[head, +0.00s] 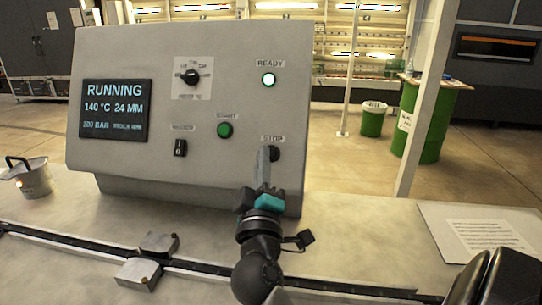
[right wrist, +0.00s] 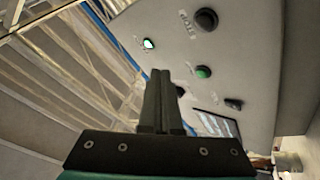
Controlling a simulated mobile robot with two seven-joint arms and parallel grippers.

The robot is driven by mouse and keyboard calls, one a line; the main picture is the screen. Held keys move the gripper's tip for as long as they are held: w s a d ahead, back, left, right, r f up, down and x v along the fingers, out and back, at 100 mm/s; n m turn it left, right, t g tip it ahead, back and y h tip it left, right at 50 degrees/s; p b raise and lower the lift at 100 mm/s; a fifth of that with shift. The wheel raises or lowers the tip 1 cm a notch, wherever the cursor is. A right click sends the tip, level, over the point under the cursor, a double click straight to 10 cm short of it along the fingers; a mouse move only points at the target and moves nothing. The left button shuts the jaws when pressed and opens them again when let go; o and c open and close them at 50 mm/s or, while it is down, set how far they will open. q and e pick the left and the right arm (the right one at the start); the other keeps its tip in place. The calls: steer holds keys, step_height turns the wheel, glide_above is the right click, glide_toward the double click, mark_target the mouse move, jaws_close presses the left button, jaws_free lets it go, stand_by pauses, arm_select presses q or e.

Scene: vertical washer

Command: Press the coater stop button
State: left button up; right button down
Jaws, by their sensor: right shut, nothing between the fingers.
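The grey control panel (head: 120,50) stands on the bench and tilts back. The stop button (head: 274,153) is a black round knob under the STOP label, low on its right side. In the right wrist view the stop button (right wrist: 206,19) shows whole near the top, clear of the fingers. My right gripper (head: 263,154) is shut and empty, its fingers pointing up at the panel. In the head view its tips overlap the button's left edge; I cannot tell whether they touch. The right wrist view shows its closed fingers (right wrist: 158,76) in the centre. My left gripper is not in view.
The panel also has a green start button (head: 224,130), a lit ready light (head: 268,80), a rotary knob (head: 191,77), a rocker switch (head: 180,148) and a screen (head: 114,118) reading RUNNING. A metal pot (head: 35,182) and a paper sheet (head: 488,238) flank the panel.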

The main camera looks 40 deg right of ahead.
mark_target(271, 159)
steer(key=shift+w+d, duration=0.1)
steer(key=w+d+f+b, duration=0.2)
steer(key=w+d+f, duration=0.2)
steer(key=d, duration=0.2)
steer(key=shift+w, duration=0.4)
stand_by(1.8)
steer(key=shift+b, duration=0.35)
steer(key=shift+w+d+f, duration=0.15)
steer(key=shift+w+d, duration=0.1)
steer(key=shift+d, duration=0.05)
